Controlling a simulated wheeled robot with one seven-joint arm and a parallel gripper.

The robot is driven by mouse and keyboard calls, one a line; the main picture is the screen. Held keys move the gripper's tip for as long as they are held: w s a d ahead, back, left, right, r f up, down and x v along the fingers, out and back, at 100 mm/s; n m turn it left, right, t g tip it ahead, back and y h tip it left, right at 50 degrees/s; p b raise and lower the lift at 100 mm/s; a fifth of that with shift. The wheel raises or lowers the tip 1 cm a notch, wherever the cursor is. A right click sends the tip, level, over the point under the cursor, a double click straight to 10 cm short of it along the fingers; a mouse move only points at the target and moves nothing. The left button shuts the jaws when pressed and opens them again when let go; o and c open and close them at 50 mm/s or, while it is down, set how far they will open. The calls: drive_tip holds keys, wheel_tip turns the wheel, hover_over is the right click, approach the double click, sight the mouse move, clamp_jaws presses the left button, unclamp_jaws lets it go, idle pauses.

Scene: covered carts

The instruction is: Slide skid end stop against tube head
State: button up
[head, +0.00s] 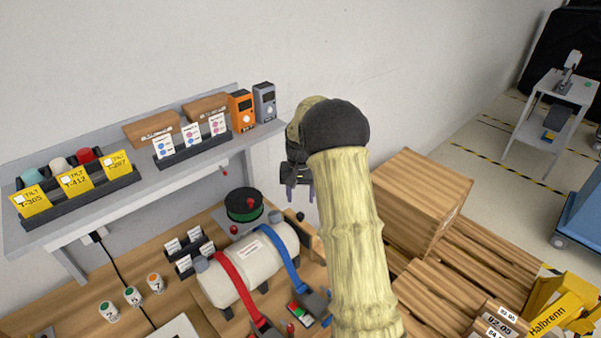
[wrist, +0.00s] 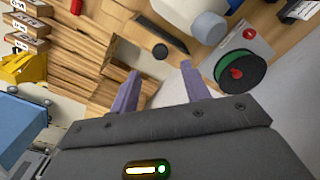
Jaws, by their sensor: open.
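The tube is a white cylinder (head: 248,262) lying on a skid under a red and a blue strap. Its grey-capped head (head: 275,216) also shows in the wrist view (wrist: 209,28). What looks like the end stop is a wooden piece (head: 308,238) off the tube's right end; it also shows in the wrist view (wrist: 152,34). A black knob (wrist: 160,51) is beside it. The stop seems apart from the head, but the exact gap is unclear. My gripper (head: 300,193) hangs above that end, open and empty; its fingers (wrist: 160,68) point toward the knob. My arm hides part of the bench's right side.
A green-and-black spool (head: 244,205) with a red knob stands behind the tube. A shelf (head: 60,215) with bins and meters runs along the wall. A large wooden box (head: 425,200) and pallets (head: 500,262) are at right. Several small jars (head: 132,296) stand at front left.

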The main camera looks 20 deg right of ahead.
wheel_tip(320, 180, up, 10)
drive_tip(key=b, duration=0.2)
drive_tip(key=shift+r, duration=0.25)
drive_tip(key=shift+c, duration=0.5)
drive_tip(key=c, duration=0.4)
drive_tip(key=shift+s+a+f, duration=0.1)
drive_tip(key=shift+s+a, duration=0.1)
drive_tip(key=shift+s, duration=0.05)
drive_tip(key=c, duration=0.3)
drive_tip(key=s+a+f, duration=0.1)
drive_tip(key=s, duration=0.2)
drive_tip(key=s+a+f+n+t, duration=0.1)
drive_tip(key=s+a, duration=0.1)
drive_tip(key=s, duration=0.2)
drive_tip(key=s+a+f+n, duration=0.1)
drive_tip(key=s+a, duration=0.1)
drive_tip(key=s, duration=0.2)
drive_tip(key=shift+a, duration=0.15)
clamp_jaws()
drive_tip(key=s+a+f+n, duration=0.1)
drive_tip(key=s+f, duration=0.1)
drive_tip(key=s, duration=0.5)
drive_tip(key=s+a+f+n+t, duration=0.1)
drive_tip(key=s+a+f, duration=0.1)
drive_tip(key=s, duration=0.6)
drive_tip(key=shift+a+f+n+t+b, duration=0.25)
drive_tip(key=shift+f+n+t+b, duration=0.05)
drive_tip(key=shift+b, duration=0.05)
